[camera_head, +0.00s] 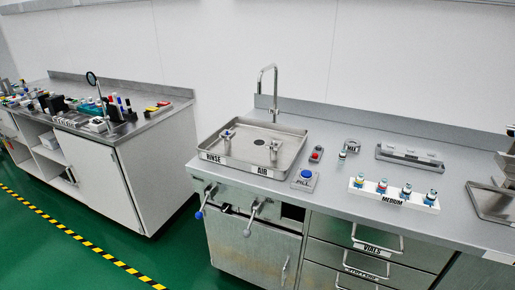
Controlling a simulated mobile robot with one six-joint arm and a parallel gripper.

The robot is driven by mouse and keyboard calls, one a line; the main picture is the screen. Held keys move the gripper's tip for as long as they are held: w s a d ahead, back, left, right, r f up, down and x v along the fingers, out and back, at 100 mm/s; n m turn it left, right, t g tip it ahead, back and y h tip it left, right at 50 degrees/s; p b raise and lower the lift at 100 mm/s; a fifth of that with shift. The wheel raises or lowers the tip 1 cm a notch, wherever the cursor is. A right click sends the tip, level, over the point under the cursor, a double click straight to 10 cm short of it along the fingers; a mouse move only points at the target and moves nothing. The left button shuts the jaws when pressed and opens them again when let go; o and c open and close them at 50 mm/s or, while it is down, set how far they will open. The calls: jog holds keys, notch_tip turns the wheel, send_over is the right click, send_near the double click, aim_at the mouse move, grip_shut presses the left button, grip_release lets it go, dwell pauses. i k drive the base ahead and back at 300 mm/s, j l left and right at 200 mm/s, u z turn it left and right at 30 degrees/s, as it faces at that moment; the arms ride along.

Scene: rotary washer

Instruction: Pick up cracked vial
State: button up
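Several small vials with coloured tops stand in a white rack (393,202) labelled MEDIUM on the right counter. A single small vial (342,155) with a pale body and dark band stands alone on the counter, behind and left of the rack. Cracks are too small to make out, so I cannot tell which vial is cracked. My gripper is not in view.
A steel washer tray (222,157) marked RINSE and AIR holds two small fixtures, with a tall faucet (268,80) behind. A blue button (304,177), a red button (316,152) and a grey rack (411,157) are nearby. The left bench (150,112) is cluttered; green floor is clear.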

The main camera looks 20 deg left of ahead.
aim_at(406, 192)
jog(key=i+j+z, duration=0.6)
jog(key=i+j, duration=0.15)
jog(key=j, duration=0.2)
